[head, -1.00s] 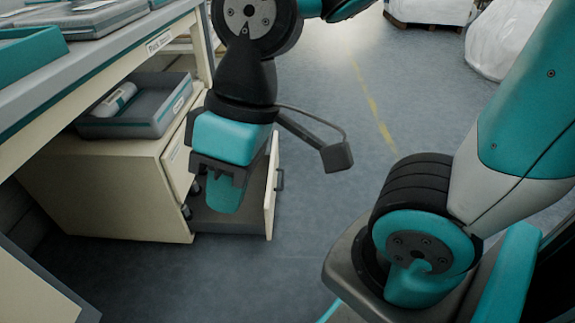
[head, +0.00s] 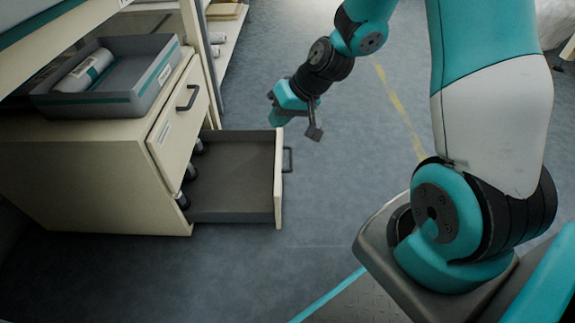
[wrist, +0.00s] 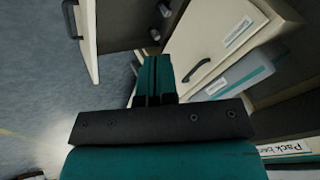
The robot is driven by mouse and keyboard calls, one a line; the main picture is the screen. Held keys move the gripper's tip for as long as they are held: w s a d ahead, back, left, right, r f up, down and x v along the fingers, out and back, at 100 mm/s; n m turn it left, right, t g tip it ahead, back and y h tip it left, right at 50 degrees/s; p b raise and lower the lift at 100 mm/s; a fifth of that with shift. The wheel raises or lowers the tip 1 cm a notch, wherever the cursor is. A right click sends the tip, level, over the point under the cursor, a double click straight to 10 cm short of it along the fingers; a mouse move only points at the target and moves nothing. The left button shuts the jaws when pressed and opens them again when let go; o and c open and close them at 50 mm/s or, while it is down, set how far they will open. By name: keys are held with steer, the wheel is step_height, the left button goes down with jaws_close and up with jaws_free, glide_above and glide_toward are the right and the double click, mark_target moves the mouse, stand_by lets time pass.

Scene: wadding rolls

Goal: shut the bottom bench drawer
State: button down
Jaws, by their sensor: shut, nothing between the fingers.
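The bottom bench drawer (head: 238,172) stands pulled out to the right of the cream cabinet (head: 90,180). Its cream front (head: 279,180) carries a dark handle (head: 288,160). My gripper (head: 275,116) is beyond the far end of the drawer front in the head view, apart from it as far as I can see. In the wrist view my gripper (wrist: 154,64) has its teal fingers together and empty. The drawer front (wrist: 88,35) and its handle (wrist: 68,18) show at the upper left there. The upper drawer (head: 172,125) looks shut.
A grey tray (head: 135,101) with a white roll (head: 84,73) sits on the cabinet. Several dark rounded items lie at the drawer's inner end. A shelf (head: 228,30) stands behind. The floor (head: 350,150) right of the drawer is clear.

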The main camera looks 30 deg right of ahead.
steer(key=d+f+m+t+h+b, duration=0.25)
steer(key=d+f+m, duration=0.25)
steer(key=d+f, duration=1)
steer(key=w+a+f+b, duration=0.7)
steer(key=w+f+b, duration=0.1)
steer(key=f, duration=0.1)
steer(key=shift+f, duration=0.25)
steer(key=shift+w, duration=0.15)
